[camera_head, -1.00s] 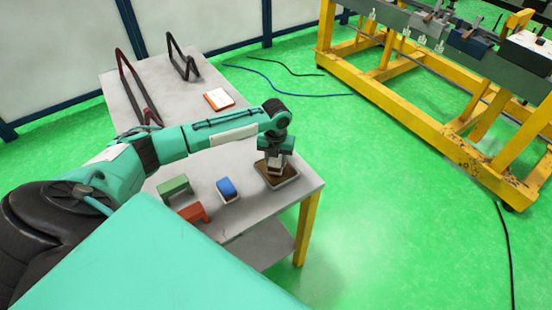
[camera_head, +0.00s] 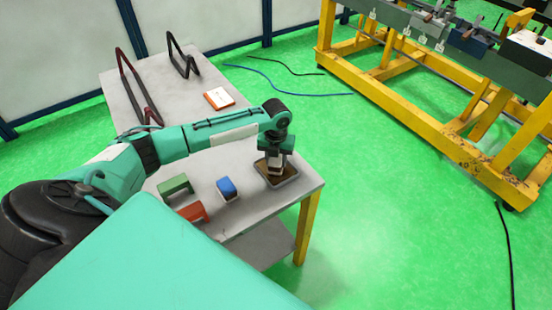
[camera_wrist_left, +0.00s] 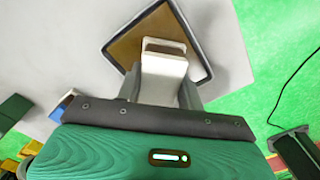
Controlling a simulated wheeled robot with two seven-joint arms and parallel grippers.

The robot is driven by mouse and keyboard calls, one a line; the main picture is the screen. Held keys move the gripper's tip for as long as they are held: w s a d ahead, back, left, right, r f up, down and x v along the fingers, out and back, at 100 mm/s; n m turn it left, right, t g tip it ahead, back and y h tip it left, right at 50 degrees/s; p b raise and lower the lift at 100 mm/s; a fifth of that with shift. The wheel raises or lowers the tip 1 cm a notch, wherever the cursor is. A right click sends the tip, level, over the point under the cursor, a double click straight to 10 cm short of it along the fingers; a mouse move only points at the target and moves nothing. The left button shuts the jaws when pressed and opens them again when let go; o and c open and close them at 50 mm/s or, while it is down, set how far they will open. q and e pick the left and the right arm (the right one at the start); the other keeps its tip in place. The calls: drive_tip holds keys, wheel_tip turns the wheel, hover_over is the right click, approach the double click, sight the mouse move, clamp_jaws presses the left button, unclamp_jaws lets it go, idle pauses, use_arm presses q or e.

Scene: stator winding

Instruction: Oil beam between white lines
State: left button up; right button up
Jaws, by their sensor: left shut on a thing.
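My left gripper (camera_head: 275,164) points down over a shallow dark-rimmed tray (camera_head: 293,180) with a brown inside, at the right corner of the grey table. It is shut on a white block-like piece (camera_wrist_left: 165,65), which reaches over the tray (camera_wrist_left: 207,62) in the left wrist view. Whether the piece touches the brown surface I cannot tell. The long grey-green beam (camera_head: 405,20) lies on a yellow frame at the upper right, with several small white marks on its side. My right gripper is not in view.
On the grey table (camera_head: 130,95) are a blue block (camera_head: 226,188), a green bracket (camera_head: 174,186), a red bracket (camera_head: 192,211), an orange-white box (camera_head: 219,98) and two dark triangular frames. The yellow frame (camera_head: 400,95) stands apart across open green floor. Cables lie on the floor.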

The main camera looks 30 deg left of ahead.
use_arm(q)
drive_tip(key=shift+f, duration=0.35)
idle(0.4)
drive_tip(key=shift+f, duration=0.1)
idle(1.1)
drive_tip(key=shift+p, duration=0.3)
drive_tip(key=shift+r, duration=0.3)
wheel_tip(320, 180, up, 7)
drive_tip(key=p, duration=0.6)
drive_tip(key=shift+f+p, duration=0.2)
drive_tip(key=shift+p, duration=0.1)
drive_tip(key=shift+d, duration=0.1)
